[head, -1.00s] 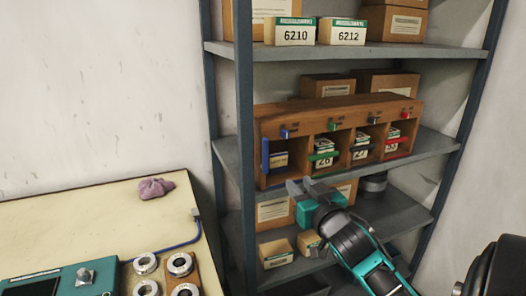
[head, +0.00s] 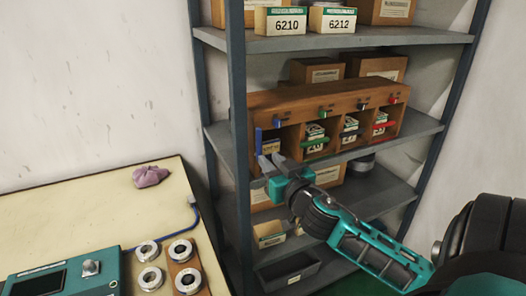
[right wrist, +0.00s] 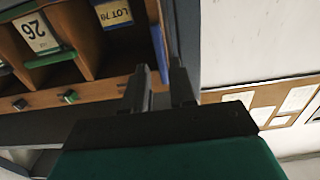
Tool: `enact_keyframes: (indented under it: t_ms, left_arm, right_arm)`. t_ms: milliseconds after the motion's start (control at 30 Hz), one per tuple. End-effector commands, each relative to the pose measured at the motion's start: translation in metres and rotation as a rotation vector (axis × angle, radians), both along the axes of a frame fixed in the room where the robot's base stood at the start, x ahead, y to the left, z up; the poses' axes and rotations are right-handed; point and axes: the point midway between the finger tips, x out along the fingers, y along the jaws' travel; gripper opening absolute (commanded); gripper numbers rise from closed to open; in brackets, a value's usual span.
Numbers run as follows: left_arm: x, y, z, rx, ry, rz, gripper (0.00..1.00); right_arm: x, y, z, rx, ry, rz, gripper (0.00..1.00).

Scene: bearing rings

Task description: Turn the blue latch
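The wooden cabinet (head: 330,96) stands on the middle shelf. A small blue latch (head: 278,122) sits on its top rail above the leftmost compartment. A blue bar (head: 259,141) stands upright at that compartment's left side; it also shows in the right wrist view (right wrist: 158,42). My right gripper (head: 270,158) is open and empty, just in front of and below the leftmost compartment, with its fingertips near the bar's lower end. In the right wrist view the gripper (right wrist: 159,68) shows a gap between its fingers; the blue latch is not clear there. My left gripper is not in view.
Green (head: 321,113) and red (head: 393,99) latches sit further right along the rail. A green bar (head: 318,138) and others lie across the other compartments. A shelf post (head: 237,120) stands close left of the gripper. Boxes and a dark bin (head: 288,270) are below.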

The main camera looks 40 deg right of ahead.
Motion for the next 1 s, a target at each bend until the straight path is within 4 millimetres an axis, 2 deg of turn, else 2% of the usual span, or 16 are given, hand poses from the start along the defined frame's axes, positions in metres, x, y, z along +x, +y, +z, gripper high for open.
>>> enact_keyframes:
  t_ms: [100,300,500,767,1000]
  left_arm:
    - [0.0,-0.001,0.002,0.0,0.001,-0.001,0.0]
    - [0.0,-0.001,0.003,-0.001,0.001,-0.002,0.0]
    - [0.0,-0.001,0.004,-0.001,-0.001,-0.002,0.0]
    - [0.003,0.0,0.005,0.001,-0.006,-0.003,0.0]
    - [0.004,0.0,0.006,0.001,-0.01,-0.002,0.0]
  right_arm:
    - [0.02,-0.007,0.002,-0.003,-0.002,0.0,0.26]
    - [0.041,-0.013,0.001,-0.001,-0.001,0.0,0.26]
    - [0.049,-0.016,0.0,0.0,0.0,0.0,0.26]
    - [0.049,-0.016,0.0,0.0,0.001,0.0,0.26]
    - [0.049,-0.016,0.0,0.0,0.001,0.0,0.03]
